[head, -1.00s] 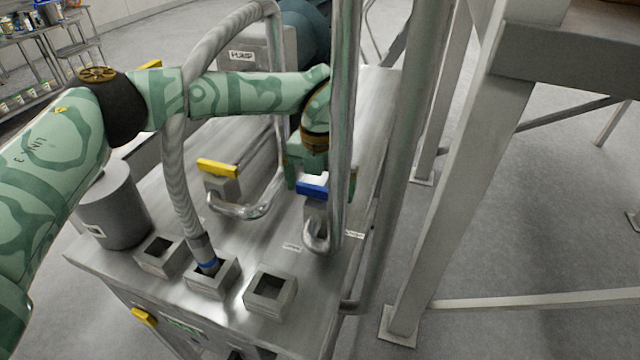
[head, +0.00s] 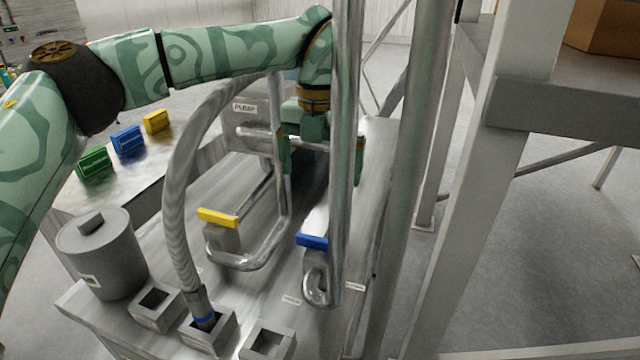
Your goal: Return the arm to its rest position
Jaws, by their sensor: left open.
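My left arm, green with a camouflage-like pattern, comes in from the left and reaches across to the middle. My left gripper (head: 322,168) points down with its fingers apart and nothing between them that it holds. It is above and behind the blue valve handle (head: 312,241), clear of it. A vertical steel pipe (head: 345,120) passes in front of the gripper and hides part of it. A yellow valve handle (head: 217,217) is to the left of the blue one. My right gripper is not in view.
A ribbed hose (head: 178,190) with a blue band ends in the middle square socket (head: 213,335). A grey lidded canister (head: 100,252) stands left. The pump (head: 250,108) is behind. Green, blue and yellow blocks (head: 128,139) lie at back left. A steel frame (head: 465,170) stands right.

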